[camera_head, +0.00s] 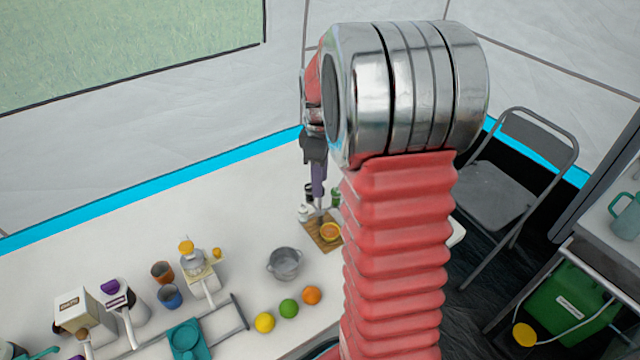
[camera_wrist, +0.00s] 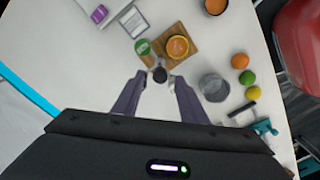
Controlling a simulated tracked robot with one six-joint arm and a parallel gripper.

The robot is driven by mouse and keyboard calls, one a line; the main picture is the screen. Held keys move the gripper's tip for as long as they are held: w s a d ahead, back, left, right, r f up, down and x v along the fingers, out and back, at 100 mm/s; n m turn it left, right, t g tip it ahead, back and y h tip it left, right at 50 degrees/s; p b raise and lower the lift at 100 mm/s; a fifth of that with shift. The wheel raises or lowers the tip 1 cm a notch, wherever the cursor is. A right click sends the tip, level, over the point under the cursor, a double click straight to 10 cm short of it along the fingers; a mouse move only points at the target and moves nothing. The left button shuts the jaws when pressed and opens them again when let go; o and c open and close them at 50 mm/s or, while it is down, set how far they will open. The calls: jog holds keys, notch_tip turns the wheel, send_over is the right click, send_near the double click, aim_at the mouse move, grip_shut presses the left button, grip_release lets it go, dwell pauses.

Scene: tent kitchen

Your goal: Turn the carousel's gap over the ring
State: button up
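I cannot single out a carousel, its gap or a ring for sure. A wooden board (camera_wrist: 197,34) carries a round orange item (camera_wrist: 178,46); in the head view the board (camera_head: 322,240) lies below my gripper (camera_head: 318,190). A small dark round-topped thing (camera_wrist: 160,74) shows between the fingertips of my gripper (camera_wrist: 156,80) in the wrist view. The fingers are apart. Whether they touch the dark thing cannot be told. My arm hides part of the table in the head view.
A metal pot (camera_head: 285,264) stands near the board. A lemon (camera_head: 265,322), a lime (camera_head: 289,307) and an orange (camera_head: 312,295) lie in front of it. Cups and dispensers stand at left. A folding chair (camera_head: 500,185) is beyond my arm. The table's back left is clear.

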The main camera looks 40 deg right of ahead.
notch_tip(320, 180, up, 12)
jog(key=shift+f, duration=0.2)
dwell(0.8)
jog(key=s+a+m+t, duration=0.2)
jog(key=s+a+m, duration=0.2)
jog(key=s+a, duration=0.4)
jog(key=s+a+m+t, duration=0.3)
jog(key=s+a, duration=0.6)
jog(key=a, duration=0.6)
jog(key=shift+s+r+m+t, duration=0.2)
jog(key=shift+s+m+t, duration=0.1)
jog(key=shift+m, duration=0.4)
